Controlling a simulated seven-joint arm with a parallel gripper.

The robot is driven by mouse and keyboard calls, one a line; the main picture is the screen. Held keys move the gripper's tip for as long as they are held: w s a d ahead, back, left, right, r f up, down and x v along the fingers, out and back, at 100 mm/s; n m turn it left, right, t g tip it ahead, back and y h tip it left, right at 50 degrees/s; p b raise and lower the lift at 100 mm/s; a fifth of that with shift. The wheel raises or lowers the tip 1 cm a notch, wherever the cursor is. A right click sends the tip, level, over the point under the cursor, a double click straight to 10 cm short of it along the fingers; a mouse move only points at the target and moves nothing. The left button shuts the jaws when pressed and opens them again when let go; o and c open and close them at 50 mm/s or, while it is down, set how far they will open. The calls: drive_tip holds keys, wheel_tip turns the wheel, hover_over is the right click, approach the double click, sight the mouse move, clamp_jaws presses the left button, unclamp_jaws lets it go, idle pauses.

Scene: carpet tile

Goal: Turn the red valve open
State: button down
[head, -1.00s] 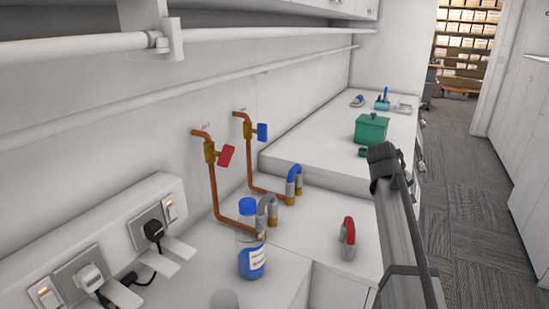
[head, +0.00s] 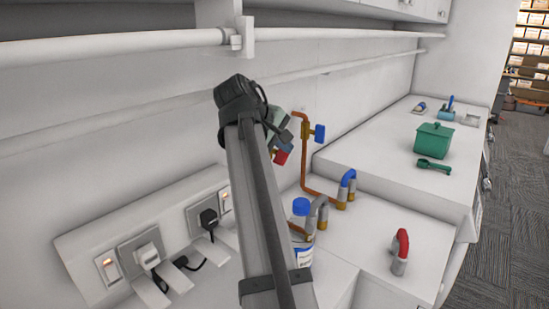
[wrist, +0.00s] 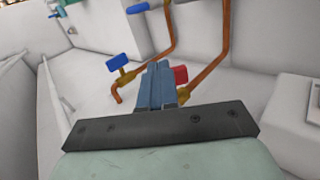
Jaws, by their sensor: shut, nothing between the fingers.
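The red valve handle (head: 281,157) shows in the head view just below my gripper (head: 273,142), on a copper pipe by the wall. My arm and hand hide most of its pipe and body. In the wrist view the red handle (wrist: 180,75) sits right behind my fingers (wrist: 156,84), partly covered by them. The fingers are shut together, with nothing held. They are very near the handle, but I cannot tell whether they touch it.
A blue valve handle (head: 319,133) stands on a second copper pipe to the right. A white rail (head: 130,44) runs along the wall above. A green box (head: 434,139) sits farther back.

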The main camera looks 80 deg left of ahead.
drive_tip(key=n, duration=0.1)
approach(279, 164)
drive_tip(key=shift+r+x, duration=0.25)
drive_tip(key=shift+x, duration=3.2)
drive_tip(key=shift+w+a+f+t+y, duration=0.15)
drive_tip(key=shift+f+t+y, duration=0.2)
drive_tip(key=shift+y, duration=0.35)
drive_tip(key=shift+f+t+y, duration=0.3)
drive_tip(key=shift+t+y, duration=0.15)
drive_tip(key=shift+y, duration=0.05)
drive_tip(key=shift+f, duration=0.1)
drive_tip(key=shift+w+a+f, duration=0.15)
drive_tip(key=shift+a+f, duration=0.05)
drive_tip(key=shift+f, duration=0.55)
drive_tip(key=shift+w+a+f, duration=0.1)
drive_tip(key=shift+f, duration=0.2)
drive_tip(key=shift+r, duration=0.15)
